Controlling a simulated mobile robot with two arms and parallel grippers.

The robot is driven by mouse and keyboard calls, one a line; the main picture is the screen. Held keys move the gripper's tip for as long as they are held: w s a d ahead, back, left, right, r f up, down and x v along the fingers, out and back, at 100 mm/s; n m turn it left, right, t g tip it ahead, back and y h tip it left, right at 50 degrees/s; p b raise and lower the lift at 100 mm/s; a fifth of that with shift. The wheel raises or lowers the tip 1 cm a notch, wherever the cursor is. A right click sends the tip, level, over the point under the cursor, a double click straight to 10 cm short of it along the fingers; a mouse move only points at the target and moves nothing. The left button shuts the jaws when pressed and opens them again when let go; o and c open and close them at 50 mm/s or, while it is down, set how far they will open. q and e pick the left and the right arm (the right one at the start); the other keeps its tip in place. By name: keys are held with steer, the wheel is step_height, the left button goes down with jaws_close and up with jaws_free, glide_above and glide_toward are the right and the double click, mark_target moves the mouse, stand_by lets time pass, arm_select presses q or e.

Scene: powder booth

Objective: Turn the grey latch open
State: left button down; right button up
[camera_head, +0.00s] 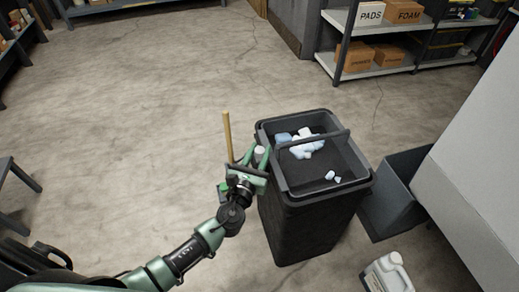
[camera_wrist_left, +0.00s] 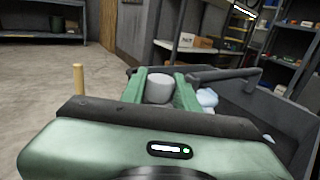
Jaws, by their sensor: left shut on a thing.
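A dark grey bin (camera_head: 283,216) stands on the floor right of centre, with a bar handle across its open top. My left gripper (camera_head: 257,158) is at the bin's left rim. Its green fingers are shut on a short light grey rounded piece (camera_head: 260,150), which I take to be the grey latch. In the left wrist view, this piece (camera_wrist_left: 159,86) sits between the two fingers (camera_wrist_left: 160,93). Its lower part and its mount are hidden by the gripper. I cannot tell how far it is turned. My right gripper is not in view.
A wooden stick (camera_head: 228,138) stands upright just left of the left gripper. Pale blue and white pieces (camera_head: 304,145) lie in the bin. A grey open box (camera_head: 397,192) and a white jug (camera_head: 387,272) are to the right.

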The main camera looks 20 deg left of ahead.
mark_target(258, 156)
arm_select(q)
steer(key=shift+r+y, duration=0.1)
steer(key=shift+y, duration=0.3)
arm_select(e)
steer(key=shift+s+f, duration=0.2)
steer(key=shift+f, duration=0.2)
arm_select(q)
steer(key=c, duration=1.1)
jaws_free()
steer(key=shift+o, duration=0.2)
steer(key=shift+s, duration=0.55)
steer(key=s, duration=0.6)
steer(key=shift+s, duration=0.35)
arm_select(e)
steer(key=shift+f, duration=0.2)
